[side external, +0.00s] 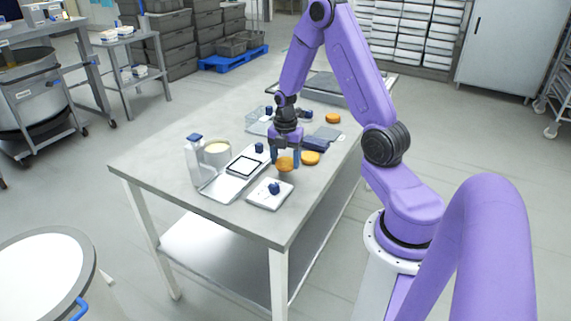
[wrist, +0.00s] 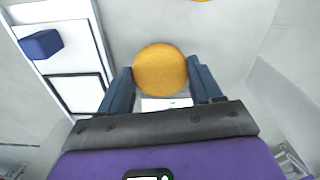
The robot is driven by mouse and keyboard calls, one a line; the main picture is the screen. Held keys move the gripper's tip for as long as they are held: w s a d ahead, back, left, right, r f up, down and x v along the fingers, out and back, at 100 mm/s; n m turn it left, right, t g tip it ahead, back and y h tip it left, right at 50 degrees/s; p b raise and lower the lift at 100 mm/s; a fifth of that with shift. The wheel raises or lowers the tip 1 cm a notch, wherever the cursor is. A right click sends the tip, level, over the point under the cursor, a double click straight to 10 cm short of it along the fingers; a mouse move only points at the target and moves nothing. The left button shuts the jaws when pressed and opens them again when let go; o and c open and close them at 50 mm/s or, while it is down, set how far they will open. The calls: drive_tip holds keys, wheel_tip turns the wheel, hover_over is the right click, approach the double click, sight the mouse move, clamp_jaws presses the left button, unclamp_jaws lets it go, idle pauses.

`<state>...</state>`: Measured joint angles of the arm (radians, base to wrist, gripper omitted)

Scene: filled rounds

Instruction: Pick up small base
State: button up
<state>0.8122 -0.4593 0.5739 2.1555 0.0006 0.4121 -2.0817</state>
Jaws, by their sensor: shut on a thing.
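An orange-brown round base (side external: 285,164) is held between the two blue fingers of my gripper (side external: 286,156). In the wrist view the round base (wrist: 160,70) shows from above, with a finger against its left and right sides. My gripper (wrist: 162,78) is shut on it. I cannot tell how far it is above the table. A second orange round (side external: 311,158) lies on the table just right of my gripper. More orange rounds lie farther back, one (side external: 333,118) near the far right edge. An orange edge (wrist: 201,1) shows at the wrist view's top.
A white tray with a black-framed square (side external: 245,166) lies left of my gripper. A white plate with a dark blue piece (side external: 274,188) is in front. A white dispenser (side external: 194,162) and a cream tub (side external: 216,154) stand at left. Dark blue blocks (side external: 315,144) lie behind.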

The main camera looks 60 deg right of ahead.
drive_tip(key=s+a+r, duration=0.6)
drive_tip(key=s+r, duration=0.4)
drive_tip(key=s, duration=0.2)
drive_tip(key=shift+a+r, duration=0.25)
drive_tip(key=shift+r, duration=0.1)
drive_tip(key=shift+s, duration=0.1)
drive_tip(key=w+a+f+m, duration=0.3)
drive_tip(key=w+a+m, duration=0.35)
drive_tip(key=m, duration=0.35)
drive_tip(key=w+a+f+m, duration=0.2)
drive_tip(key=w+a+m, duration=0.4)
drive_tip(key=m, duration=0.4)
drive_tip(key=s+d+r+n, duration=0.2)
drive_tip(key=s+d+n, duration=0.4)
drive_tip(key=n, duration=0.4)
drive_tip(key=s+d+r+n, duration=0.3)
drive_tip(key=s+d+n, duration=0.3)
drive_tip(key=n, duration=0.4)
drive_tip(key=shift+s+d, duration=0.25)
drive_tip(key=shift+s, duration=0.1)
